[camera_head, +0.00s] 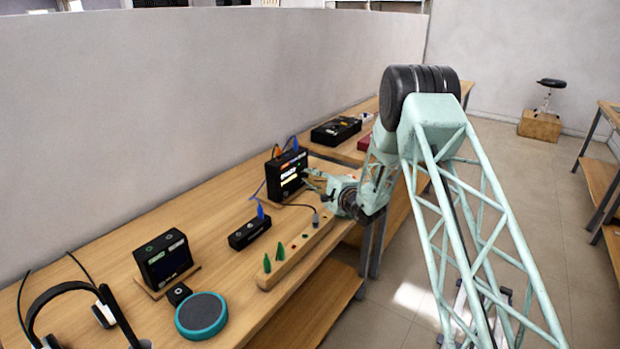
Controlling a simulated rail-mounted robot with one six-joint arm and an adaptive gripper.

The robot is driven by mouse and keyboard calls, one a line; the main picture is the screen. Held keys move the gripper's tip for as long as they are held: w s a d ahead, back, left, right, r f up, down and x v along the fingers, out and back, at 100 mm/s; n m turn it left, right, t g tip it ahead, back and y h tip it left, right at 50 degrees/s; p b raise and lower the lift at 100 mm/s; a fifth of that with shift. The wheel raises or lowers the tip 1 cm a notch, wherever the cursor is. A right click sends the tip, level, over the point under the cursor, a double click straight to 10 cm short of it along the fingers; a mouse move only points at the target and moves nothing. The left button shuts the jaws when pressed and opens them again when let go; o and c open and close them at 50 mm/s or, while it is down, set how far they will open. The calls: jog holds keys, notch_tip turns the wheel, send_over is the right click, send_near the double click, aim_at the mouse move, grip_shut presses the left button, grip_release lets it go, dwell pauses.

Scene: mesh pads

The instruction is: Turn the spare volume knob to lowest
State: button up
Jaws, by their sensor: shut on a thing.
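A black box with a lit label panel (287,176) stands upright on the wooden bench, left of my gripper. Its lettering is too small to read surely. My gripper (309,179) reaches in from the right, its fingertips at the right side of the box's front face. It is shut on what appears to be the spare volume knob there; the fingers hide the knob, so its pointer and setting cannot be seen. A similar black box (165,262) stands on a wooden base nearer the front left.
Around the bench (222,200) are a small black box with a blue cable (249,233), a wooden strip with green cones (300,249), a round teal speaker (201,315) and headphones (70,288). A black case (336,131) lies behind. A curved wall backs the bench.

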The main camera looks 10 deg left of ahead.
dwell(0.3)
jog(key=o, duration=0.8)
jog(key=shift+o, duration=0.2)
jog(key=shift+v, duration=5.95)
